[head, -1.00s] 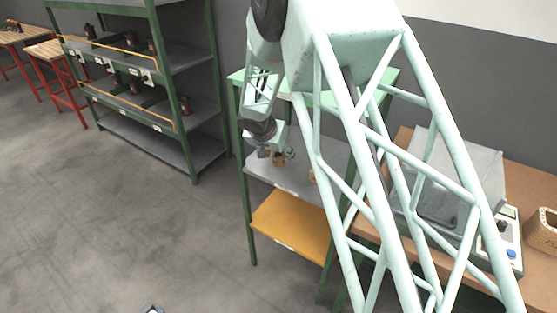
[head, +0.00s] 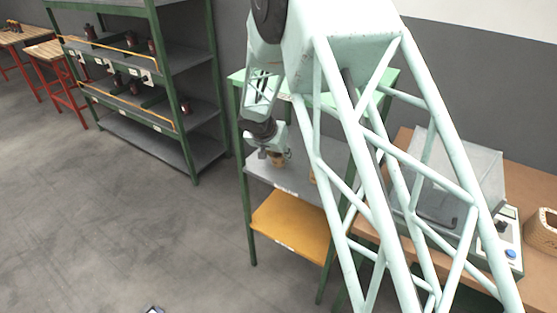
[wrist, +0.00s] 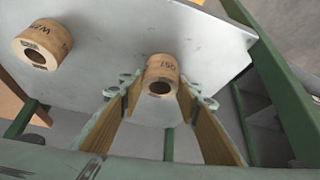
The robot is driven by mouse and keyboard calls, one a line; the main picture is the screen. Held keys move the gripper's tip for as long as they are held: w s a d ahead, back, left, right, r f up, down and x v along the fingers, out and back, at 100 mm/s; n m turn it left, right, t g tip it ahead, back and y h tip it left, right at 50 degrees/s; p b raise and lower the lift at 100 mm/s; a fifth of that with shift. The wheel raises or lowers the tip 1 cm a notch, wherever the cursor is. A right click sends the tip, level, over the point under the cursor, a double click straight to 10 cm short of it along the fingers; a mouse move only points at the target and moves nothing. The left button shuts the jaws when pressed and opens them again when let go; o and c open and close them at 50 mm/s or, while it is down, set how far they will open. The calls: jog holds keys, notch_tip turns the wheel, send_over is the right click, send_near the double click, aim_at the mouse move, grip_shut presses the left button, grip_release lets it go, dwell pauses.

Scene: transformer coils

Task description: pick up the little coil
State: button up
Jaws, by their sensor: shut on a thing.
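The little coil (wrist: 161,79) is a small tan ring with a dark hole and dark lettering on its side. It stands between the fingertips of my gripper (wrist: 160,88) in the wrist view, and my gripper is shut on it. In the head view my gripper (head: 268,153) is at the grey shelf, with the little coil (head: 278,161) just below its tips. A larger tan coil (wrist: 41,46) stands apart on the same surface, to the left in the wrist view. In the head view it is mostly hidden behind my arm.
The grey shelf (wrist: 118,48) belongs to a green-framed rack, with a yellow shelf (head: 288,229) below. A green rack post (wrist: 268,70) runs close to the right of my gripper in the wrist view. A brown table (head: 403,140) stands to the right.

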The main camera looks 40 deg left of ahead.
jog(key=shift+r, duration=0.1)
jog(key=shift+r+p, duration=0.35)
jog(key=shift+r, duration=1.25)
jog(key=shift+d+r, duration=0.1)
jog(key=s+d+b, duration=0.2)
jog(key=s+d, duration=0.2)
jog(key=d, duration=0.2)
jog(key=s+d+r+b, duration=0.1)
jog(key=s+d+b, duration=0.1)
jog(key=s+d, duration=0.2)
jog(key=d, duration=0.3)
jog(key=shift+s+r, duration=0.2)
jog(key=shift+s, duration=0.1)
jog(key=shift+d, duration=0.1)
jog(key=shift+r, duration=0.1)
